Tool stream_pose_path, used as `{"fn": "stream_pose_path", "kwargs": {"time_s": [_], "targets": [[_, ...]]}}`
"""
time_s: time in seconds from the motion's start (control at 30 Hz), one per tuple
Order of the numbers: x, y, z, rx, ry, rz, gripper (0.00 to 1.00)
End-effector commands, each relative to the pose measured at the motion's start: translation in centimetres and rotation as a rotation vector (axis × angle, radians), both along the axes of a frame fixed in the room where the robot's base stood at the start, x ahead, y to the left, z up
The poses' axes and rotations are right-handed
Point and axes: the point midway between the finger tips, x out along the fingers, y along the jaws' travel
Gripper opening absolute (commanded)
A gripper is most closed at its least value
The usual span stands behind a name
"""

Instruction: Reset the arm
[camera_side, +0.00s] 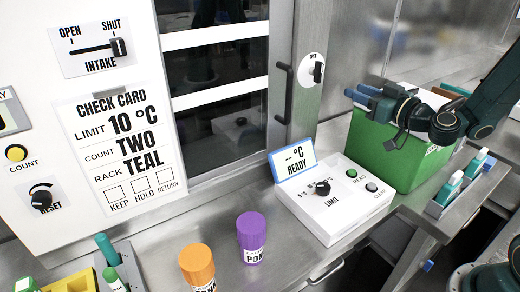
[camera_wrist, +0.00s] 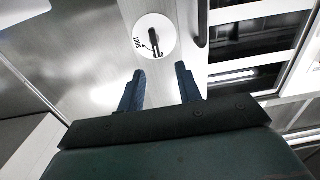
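My gripper (camera_side: 357,94) is at the right in the side view, pointing left, above the green box. In the wrist view my gripper (camera_wrist: 160,70) shows two blue fingers apart with nothing between them. Beyond the fingertips is a round white dial with a dark handle (camera_wrist: 153,40), on a metal panel. The side view shows a dark knob marked OPEN (camera_side: 317,70) on the metal door post, to the left of my gripper and apart from it.
The green box (camera_side: 372,150) stands beneath my gripper. A white console (camera_side: 335,205) with a knob and buttons sits left of it. A purple-capped jar (camera_side: 251,235) and an orange-capped jar (camera_side: 197,265) stand on the counter. A rack (camera_side: 455,200) holds teal-capped vials at the right.

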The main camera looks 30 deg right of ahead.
Motion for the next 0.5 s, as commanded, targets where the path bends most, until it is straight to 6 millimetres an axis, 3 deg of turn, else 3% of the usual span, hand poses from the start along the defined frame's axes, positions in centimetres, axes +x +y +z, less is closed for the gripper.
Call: {"fn": "stream_pose_path", "kwargs": {"time_s": [0.27, 0.5], "targets": [[-0.9, 5.4, 1.2, -0.057, 0.059, 0.196, 0.35], [-3.8, 10.7, 1.2, -0.135, 0.216, 0.388, 0.35]]}}
